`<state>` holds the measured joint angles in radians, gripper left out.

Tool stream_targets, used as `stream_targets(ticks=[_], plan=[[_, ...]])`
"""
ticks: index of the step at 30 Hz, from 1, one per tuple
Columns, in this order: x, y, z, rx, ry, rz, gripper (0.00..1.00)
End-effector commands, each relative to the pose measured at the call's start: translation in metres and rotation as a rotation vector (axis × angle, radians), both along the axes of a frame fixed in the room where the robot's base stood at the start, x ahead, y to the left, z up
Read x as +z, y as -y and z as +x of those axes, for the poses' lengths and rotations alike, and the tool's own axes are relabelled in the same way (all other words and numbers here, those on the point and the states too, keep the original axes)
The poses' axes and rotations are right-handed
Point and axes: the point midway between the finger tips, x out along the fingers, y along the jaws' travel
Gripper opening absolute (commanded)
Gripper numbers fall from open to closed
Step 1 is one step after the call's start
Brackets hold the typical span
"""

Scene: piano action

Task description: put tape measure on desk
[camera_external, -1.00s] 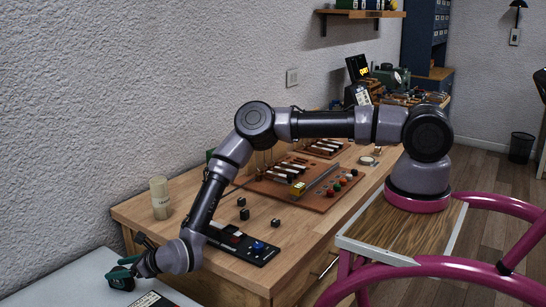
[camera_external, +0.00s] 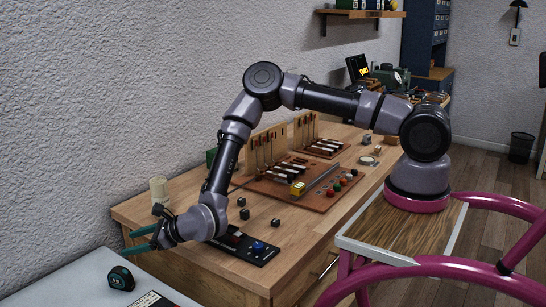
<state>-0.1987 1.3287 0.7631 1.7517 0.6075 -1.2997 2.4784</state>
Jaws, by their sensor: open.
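The tape measure (camera_external: 121,278), black and dark green, sits on the light grey tabletop (camera_external: 72,285) at the lower left. My gripper (camera_external: 127,243) is above it and apart from it, near the left end of the wooden workbench (camera_external: 185,195). Its two teal fingers are spread apart, pointing left, with nothing between them.
A dark book or box (camera_external: 152,300) lies on the grey tabletop right of the tape measure. On the workbench are a pale cylinder (camera_external: 158,190), small dark cubes (camera_external: 243,214), a black control panel (camera_external: 243,243) and a reddish-brown board (camera_external: 265,187) with piano action parts.

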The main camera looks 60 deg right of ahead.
Motion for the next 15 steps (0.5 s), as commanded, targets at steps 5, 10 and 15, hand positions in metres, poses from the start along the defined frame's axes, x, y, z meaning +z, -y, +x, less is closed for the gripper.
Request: stream_targets(ticks=[5, 10, 15], plan=[[0.086, 0.025, 0.022, 0.201, 0.130, -0.258, 0.70], [0.156, 0.065, 0.026, 0.371, 0.234, -0.530, 0.70], [0.222, 0.119, 0.017, 0.519, 0.314, -0.808, 0.70]])
